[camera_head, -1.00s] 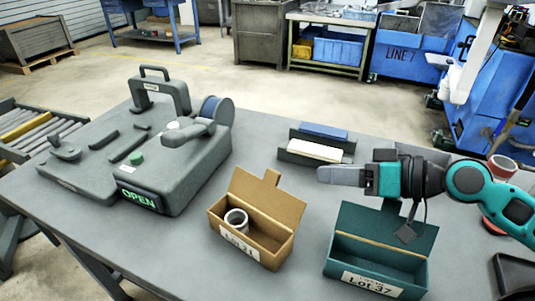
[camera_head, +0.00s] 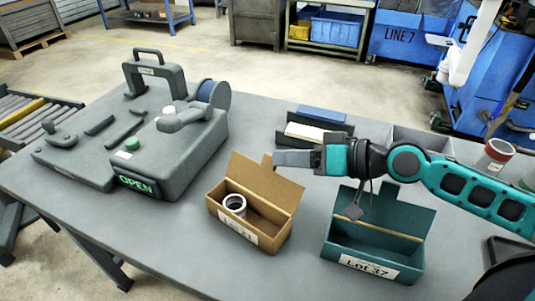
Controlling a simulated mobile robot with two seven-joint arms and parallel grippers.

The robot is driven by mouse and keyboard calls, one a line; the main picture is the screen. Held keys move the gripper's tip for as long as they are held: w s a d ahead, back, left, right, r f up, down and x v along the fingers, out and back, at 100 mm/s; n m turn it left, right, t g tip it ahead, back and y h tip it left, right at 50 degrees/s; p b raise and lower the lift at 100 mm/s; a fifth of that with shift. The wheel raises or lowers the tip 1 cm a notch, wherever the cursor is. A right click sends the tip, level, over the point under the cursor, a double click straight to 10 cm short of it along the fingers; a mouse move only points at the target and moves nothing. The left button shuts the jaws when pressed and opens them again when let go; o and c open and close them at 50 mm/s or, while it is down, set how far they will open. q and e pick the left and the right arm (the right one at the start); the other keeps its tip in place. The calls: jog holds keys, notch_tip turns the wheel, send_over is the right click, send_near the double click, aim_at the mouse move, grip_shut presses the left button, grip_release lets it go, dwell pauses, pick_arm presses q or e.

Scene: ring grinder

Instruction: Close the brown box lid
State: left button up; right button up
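The brown box (camera_head: 236,229) stands on the grey table with its lid (camera_head: 263,183) raised at the back. A light ring (camera_head: 235,204) lies inside it at the left, and a label is on its front. My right gripper (camera_head: 277,158) comes in from the right, with its fingertips beside the tab at the top of the lid; I cannot tell whether they touch it. The fingers are seen edge-on as one grey shape, so their opening is hidden. My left gripper is not in view.
A green box (camera_head: 361,266) with a raised lid stands to the right, under my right arm. A grey machine (camera_head: 185,160) with an OPEN sign is at the left. Blocks in a dark holder (camera_head: 318,131) lie behind the gripper. The table front is clear.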

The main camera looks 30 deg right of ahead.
aim_at(268, 153)
jog(key=shift+p+x, duration=0.35)
jog(key=shift+x, duration=2.4)
jog(key=shift+c, duration=0.2)
grip_shut()
